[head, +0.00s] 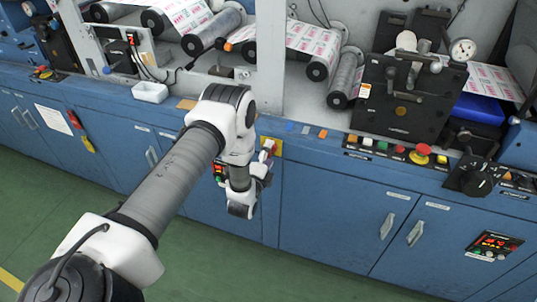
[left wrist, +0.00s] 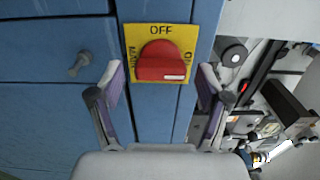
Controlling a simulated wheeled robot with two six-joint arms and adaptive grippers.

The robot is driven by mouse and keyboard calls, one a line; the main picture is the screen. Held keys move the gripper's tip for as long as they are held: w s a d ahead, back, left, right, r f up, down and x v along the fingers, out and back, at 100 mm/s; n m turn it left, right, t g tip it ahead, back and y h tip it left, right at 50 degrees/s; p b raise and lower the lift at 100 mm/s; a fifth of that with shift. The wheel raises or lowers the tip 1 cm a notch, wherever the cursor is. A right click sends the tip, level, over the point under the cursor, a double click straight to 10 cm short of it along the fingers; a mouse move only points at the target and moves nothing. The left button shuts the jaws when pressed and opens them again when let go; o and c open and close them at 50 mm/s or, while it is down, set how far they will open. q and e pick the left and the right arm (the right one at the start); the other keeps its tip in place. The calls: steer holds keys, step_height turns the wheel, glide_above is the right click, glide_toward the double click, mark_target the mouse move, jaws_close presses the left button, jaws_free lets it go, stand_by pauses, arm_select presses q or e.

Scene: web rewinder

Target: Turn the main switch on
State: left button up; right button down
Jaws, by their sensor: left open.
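The main switch is a red rotary knob (left wrist: 161,62) on a yellow plate (left wrist: 133,35) marked OFF along its top edge in the left wrist view. More lettering at its sides is partly hidden by the knob. A white mark shows at the knob's lower right. My left gripper (left wrist: 162,82) is open, with one finger to each side of the knob's lower part in this view; I cannot tell whether they touch it. In the head view the yellow plate (head: 278,148) is on the blue cabinet front, partly hidden by my left wrist. My right gripper is out of view.
The blue cabinet front (head: 330,205) has door handles and a ledge with push buttons and a red emergency stop (head: 423,149). Rollers with printed web (head: 314,45) lie behind. A white tray (head: 151,92) stands on the ledge. Green floor in front is clear.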

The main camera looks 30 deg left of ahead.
arm_select(q)
steer(key=v, duration=0.7)
steer(key=shift+s, duration=0.2)
steer(key=shift+d, duration=0.1)
steer(key=s+d+f+n+g+h, duration=0.3)
steer(key=s+d+f+n+g, duration=0.1)
steer(key=s+d+f+g, duration=0.45)
steer(key=s+d+f+n+g, duration=0.1)
steer(key=s+n+g, duration=0.3)
steer(key=s, duration=0.6)
steer(key=s+d+f+n+g+h, duration=0.1)
steer(key=s+d+n+g, duration=0.1)
steer(key=s+n+g, duration=0.3)
steer(key=s+n, duration=0.3)
steer(key=s, duration=0.3)
steer(key=shift+s+d+f, duration=0.15)
steer(key=shift+s+f, duration=0.05)
steer(key=shift+f, duration=0.15)
